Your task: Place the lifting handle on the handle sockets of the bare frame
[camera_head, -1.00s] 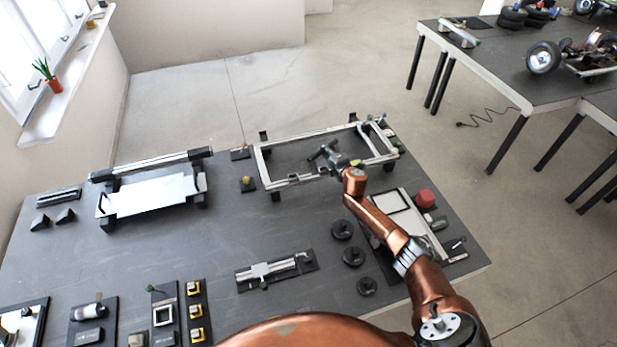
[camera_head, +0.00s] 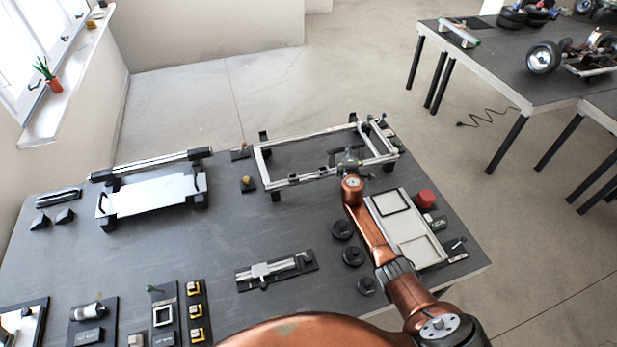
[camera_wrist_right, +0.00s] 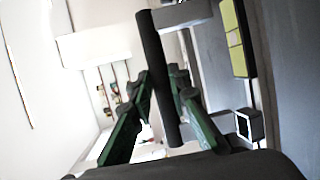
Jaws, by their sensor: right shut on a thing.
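The bare frame (camera_head: 290,182), a light rectangle of rails, stands on dark supports at the table's far right. My right gripper (camera_head: 348,162) is over the frame's near right part. It is shut on the lifting handle (camera_head: 345,151), a dark bar that shows inside the frame's outline from above. In the right wrist view the handle (camera_wrist_right: 158,70) runs lengthwise between the green-and-black fingers (camera_wrist_right: 160,82). Small dark blocks sit on the near rail; I cannot tell which are handle sockets. Whether the handle touches the frame cannot be told. My left gripper is out of view.
A grey panel tray (camera_head: 405,232) and a red part (camera_head: 425,197) lie right of my arm. Several black discs (camera_head: 342,229) lie left of it. A silver plate assembly (camera_head: 150,196) stands at the left. The middle of the table is mostly clear.

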